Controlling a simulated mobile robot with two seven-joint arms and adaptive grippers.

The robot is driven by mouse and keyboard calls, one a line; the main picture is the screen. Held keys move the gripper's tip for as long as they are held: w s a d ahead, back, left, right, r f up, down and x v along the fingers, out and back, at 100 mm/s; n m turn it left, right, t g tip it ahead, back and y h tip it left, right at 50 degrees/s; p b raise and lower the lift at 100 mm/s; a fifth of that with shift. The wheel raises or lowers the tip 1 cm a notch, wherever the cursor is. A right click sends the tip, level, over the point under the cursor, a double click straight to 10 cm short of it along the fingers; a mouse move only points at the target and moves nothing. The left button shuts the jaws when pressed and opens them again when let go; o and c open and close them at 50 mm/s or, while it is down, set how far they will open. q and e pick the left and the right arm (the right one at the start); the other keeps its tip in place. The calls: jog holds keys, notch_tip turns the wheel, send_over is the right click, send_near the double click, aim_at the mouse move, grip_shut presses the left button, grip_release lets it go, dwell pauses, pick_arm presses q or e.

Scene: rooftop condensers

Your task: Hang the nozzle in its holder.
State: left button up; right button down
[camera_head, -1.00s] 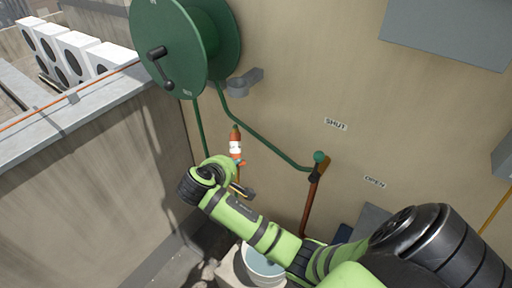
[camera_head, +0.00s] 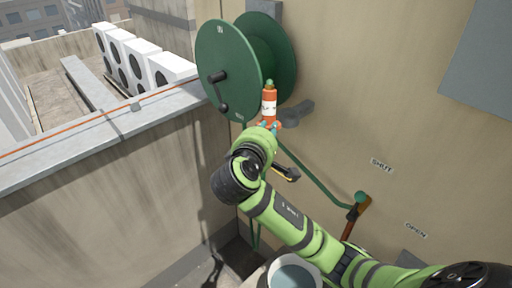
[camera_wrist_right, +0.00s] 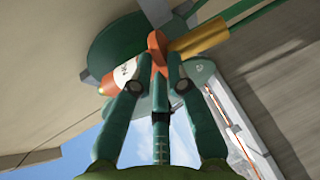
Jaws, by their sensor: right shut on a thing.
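The nozzle (camera_head: 269,104) is an orange body with a white label and a green tip. It is upright in the head view, in front of the reel's lower right edge. My right gripper (camera_head: 266,130) is shut on it near its lower end. The wrist view shows the same nozzle (camera_wrist_right: 127,70) across the fingers of my gripper (camera_wrist_right: 154,82), with a brass end to the right. The grey holder (camera_head: 297,114) sticks out from the wall just right of the nozzle. The nozzle overlaps its left part; I cannot tell the gap in depth. My left gripper is out of view.
A green hose reel (camera_head: 228,68) is on the wall, its crank facing left. A parapet (camera_head: 110,145) is at left; a bucket (camera_head: 292,276) stands below.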

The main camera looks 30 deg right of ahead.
jog(key=w+d+r+t+h+p, duration=0.1)
jog(key=w+d+r+t+h, duration=0.15)
jog(key=d+r, duration=0.7)
jog(key=f+b, duration=0.1)
jog(key=a+f+b, duration=0.1)
jog(key=b, duration=0.1)
jog(key=f+y+b, duration=0.1)
jog(key=shift+a+f+m, duration=0.15)
jog(key=shift+a+m, duration=0.15)
dwell(0.7)
jog(key=shift+f+b, duration=1.8)
jog(key=shift+f, duration=1.1)
dwell(0.5)
jog(key=shift+f, duration=0.1)
